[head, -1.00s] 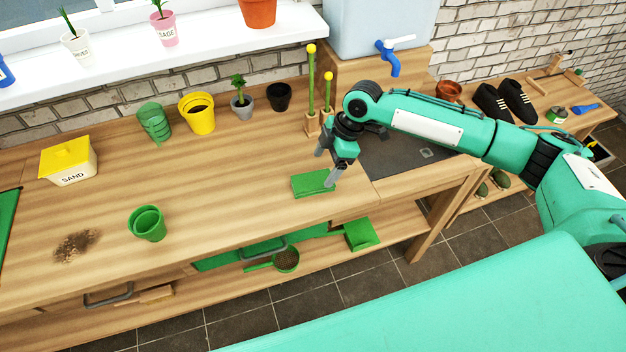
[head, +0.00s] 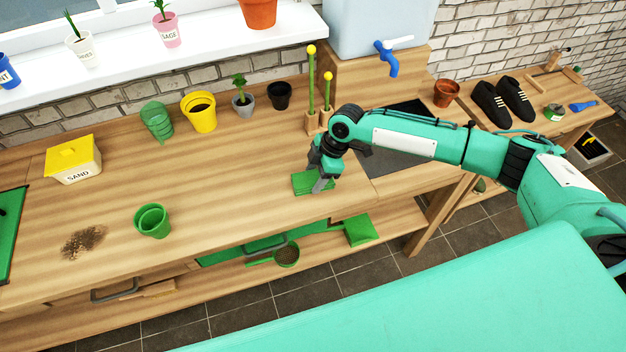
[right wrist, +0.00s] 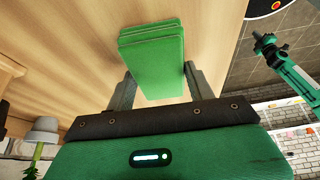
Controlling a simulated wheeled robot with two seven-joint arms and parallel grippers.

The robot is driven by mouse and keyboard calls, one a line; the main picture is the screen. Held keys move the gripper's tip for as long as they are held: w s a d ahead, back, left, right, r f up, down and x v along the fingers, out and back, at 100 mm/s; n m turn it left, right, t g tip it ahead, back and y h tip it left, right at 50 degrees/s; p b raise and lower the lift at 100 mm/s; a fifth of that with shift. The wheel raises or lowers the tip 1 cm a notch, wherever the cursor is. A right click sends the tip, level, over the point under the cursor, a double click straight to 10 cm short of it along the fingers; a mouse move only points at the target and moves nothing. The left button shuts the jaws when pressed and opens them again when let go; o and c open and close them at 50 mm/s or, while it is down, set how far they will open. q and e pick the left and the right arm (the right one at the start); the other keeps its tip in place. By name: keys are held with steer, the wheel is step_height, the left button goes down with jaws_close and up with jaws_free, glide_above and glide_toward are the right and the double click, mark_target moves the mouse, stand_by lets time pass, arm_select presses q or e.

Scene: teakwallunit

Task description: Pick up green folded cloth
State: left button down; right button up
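The green folded cloth (head: 303,184) lies flat on the wooden bench near its front edge in the head view. My right gripper (head: 320,180) is lowered right over the cloth's right part. In the right wrist view the cloth (right wrist: 152,55) extends between and beyond the two fingers of the right gripper (right wrist: 158,85). The fingers are apart, one on each side of the cloth, with narrow gaps beside it. Whether the fingertips touch the bench is hard to tell. My left gripper is not in view.
A green pot (head: 152,221) and spilled soil (head: 83,241) are left on the bench. Two yellow-topped stakes (head: 327,92) in wooden blocks stand behind the gripper. A dark sink area (head: 385,160) is to the right. Bare bench lies left of the cloth.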

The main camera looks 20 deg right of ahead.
mark_target(315, 177)
steer(key=c, duration=0.3)
steer(key=shift+r, duration=0.1)
step_height(315, 177, up, 20)
steer(key=b, duration=0.4)
steer(key=shift+o, duration=1.1)
steer(key=shift+c, duration=0.8)
